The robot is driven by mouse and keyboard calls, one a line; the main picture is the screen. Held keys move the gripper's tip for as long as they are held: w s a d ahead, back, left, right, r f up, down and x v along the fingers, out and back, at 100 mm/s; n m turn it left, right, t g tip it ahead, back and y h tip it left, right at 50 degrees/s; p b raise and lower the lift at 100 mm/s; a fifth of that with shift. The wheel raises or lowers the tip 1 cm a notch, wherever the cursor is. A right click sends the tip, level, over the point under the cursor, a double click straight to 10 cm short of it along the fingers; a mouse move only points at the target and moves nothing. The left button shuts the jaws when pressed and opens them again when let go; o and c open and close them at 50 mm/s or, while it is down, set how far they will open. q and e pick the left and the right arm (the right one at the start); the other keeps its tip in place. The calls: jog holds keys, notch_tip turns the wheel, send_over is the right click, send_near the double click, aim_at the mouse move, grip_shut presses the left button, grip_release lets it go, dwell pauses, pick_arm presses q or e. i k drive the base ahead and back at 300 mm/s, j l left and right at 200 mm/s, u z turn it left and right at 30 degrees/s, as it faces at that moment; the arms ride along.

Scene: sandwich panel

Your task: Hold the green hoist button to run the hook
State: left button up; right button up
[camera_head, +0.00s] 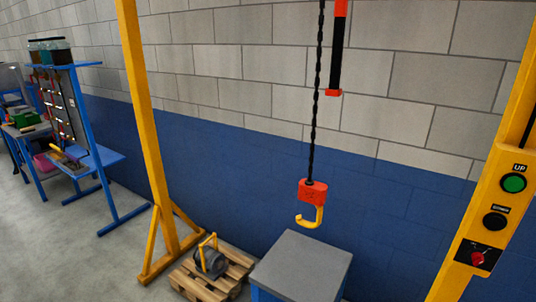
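The green hoist button (513,183) sits under an "UP" label on the yellow post (497,200) at the right. A black button (494,221) is below it, and a red knob (477,258) on a dark plate is lower still. The hook (311,217) is yellow with a red block (313,192) and hangs from a dark chain (316,100). It hangs empty, in front of the blue part of the wall and above the grey-topped table. Neither of my grippers is in view.
A grey-topped table (302,266) stands below the hook. A dark motor-like load (211,261) with a yellow handle sits on a wooden pallet (235,271). A yellow frame post (146,110) stands left of it. A blue workbench (103,157) is at far left; floor between is clear.

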aim_at(514, 183)
jog(key=z, duration=0.4)
jog(key=l+z, duration=0.1)
jog(key=z, duration=0.65)
jog(key=l+z, duration=0.1)
jog(key=z, duration=0.3)
